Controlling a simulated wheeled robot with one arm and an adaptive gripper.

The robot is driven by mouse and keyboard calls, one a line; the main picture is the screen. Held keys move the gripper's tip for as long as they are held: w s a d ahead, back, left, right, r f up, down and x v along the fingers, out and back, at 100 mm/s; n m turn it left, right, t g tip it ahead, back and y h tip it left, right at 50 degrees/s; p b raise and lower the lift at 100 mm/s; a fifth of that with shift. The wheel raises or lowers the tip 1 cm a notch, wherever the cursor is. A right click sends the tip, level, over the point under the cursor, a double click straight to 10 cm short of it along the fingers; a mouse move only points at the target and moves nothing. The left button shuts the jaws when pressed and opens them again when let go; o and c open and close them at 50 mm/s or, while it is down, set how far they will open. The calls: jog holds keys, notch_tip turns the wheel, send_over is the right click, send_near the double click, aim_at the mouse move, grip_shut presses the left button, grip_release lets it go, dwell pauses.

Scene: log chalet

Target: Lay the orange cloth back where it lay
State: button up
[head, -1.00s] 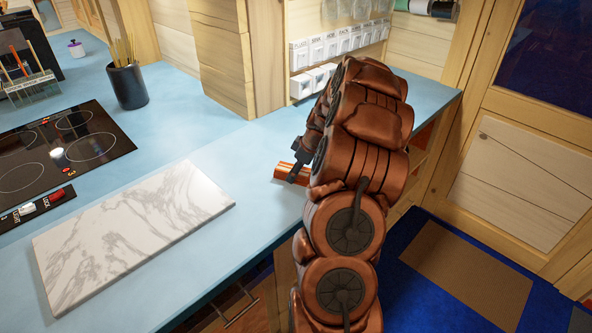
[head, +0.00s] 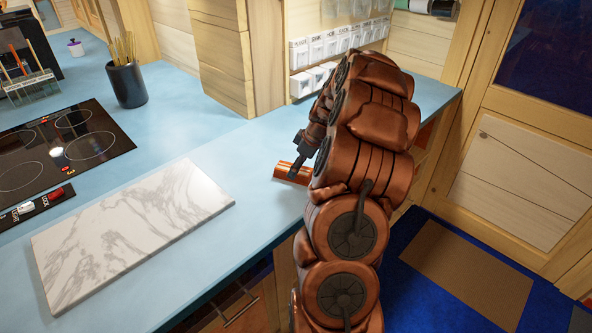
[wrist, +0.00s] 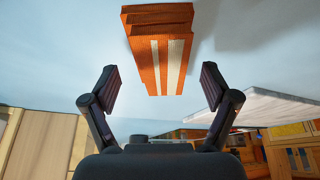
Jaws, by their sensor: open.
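The orange cloth (head: 292,173) lies on the blue counter (head: 255,192), just right of the marble board. In the wrist view the cloth (wrist: 158,50) is a folded orange piece with pale stripes, resting on the counter surface. My gripper (wrist: 160,72) is open, its two dark fingers spread wide with nothing gripped between them. The cloth is ahead of the fingertips and apart from both. In the head view my gripper (head: 299,165) is at the cloth's upper right edge, and my arm hides part of the area to the right.
The white marble board (head: 130,235) lies at the counter's front left of the cloth. A black cooktop (head: 65,145) and a dark utensil cup (head: 126,85) are farther left. White labelled containers (head: 315,48) line the back. Bare counter lies between board and wall.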

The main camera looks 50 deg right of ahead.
jog(key=b+v, duration=0.2)
jog(key=v, duration=0.8)
jog(key=shift+b, duration=0.3)
jog(key=s+a+r+g, duration=0.1)
jog(key=s+a+g, duration=0.1)
jog(key=a, duration=1.2)
jog(key=s+a+r+g, duration=0.1)
jog(key=s+a+r, duration=0.1)
jog(key=a, duration=1.2)
jog(key=s+a+f+m+g, duration=0.1)
jog(key=s+a, duration=0.4)
jog(key=s, duration=0.5)
jog(key=s+a+f+m+g+h, duration=0.1)
jog(key=s+a+f+m+g, duration=0.1)
jog(key=s+a, duration=0.4)
jog(key=s+f+m, duration=0.1)
jog(key=s, duration=0.4)
jog(key=shift+s+f+h, duration=0.2)
jog(key=shift+f+h, duration=0.1)
jog(key=shift+f, duration=0.1)
jog(key=shift+a, duration=0.1)
